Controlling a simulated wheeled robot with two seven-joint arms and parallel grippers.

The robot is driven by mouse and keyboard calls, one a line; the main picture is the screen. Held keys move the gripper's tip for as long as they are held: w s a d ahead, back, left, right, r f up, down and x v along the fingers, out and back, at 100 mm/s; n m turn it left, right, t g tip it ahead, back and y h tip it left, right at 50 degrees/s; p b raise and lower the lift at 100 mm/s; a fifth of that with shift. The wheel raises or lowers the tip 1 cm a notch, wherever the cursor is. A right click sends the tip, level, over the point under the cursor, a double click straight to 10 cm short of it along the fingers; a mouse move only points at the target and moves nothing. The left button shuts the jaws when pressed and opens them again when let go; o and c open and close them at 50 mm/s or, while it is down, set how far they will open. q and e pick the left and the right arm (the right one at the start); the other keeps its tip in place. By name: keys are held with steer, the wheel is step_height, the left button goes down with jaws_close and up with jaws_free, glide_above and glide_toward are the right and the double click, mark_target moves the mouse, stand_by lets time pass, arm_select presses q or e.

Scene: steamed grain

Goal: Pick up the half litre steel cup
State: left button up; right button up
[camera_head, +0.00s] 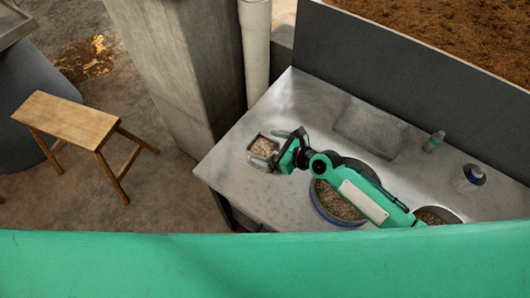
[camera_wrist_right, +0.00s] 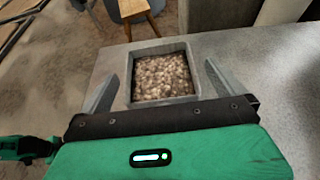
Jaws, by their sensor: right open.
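The half litre steel cup seems to be the small square grey metal container (camera_head: 264,146) full of brownish grain, near the left corner of the metal table. It shows upright in the right wrist view (camera_wrist_right: 163,98). My right gripper (camera_head: 268,147) is open. In the right wrist view its two fingers (camera_wrist_right: 160,78) stand one on each side of the container, with a visible gap on the right; I cannot tell whether the left finger touches. The container's near edge is close to the gripper's dark front bar. My left gripper is not in view.
On the metal table (camera_head: 235,165), a wide blue-rimmed basin of grain (camera_head: 335,203) lies under my right arm. Another grain container (camera_head: 436,214), a flat grey slab (camera_head: 370,130), a green bottle (camera_head: 434,141) and a blue-topped item (camera_head: 474,174) stand right. A wooden stool (camera_head: 68,118) stands left.

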steer(key=c, duration=1.7)
steer(key=shift+r, duration=0.1)
steer(key=shift+c, duration=1.3)
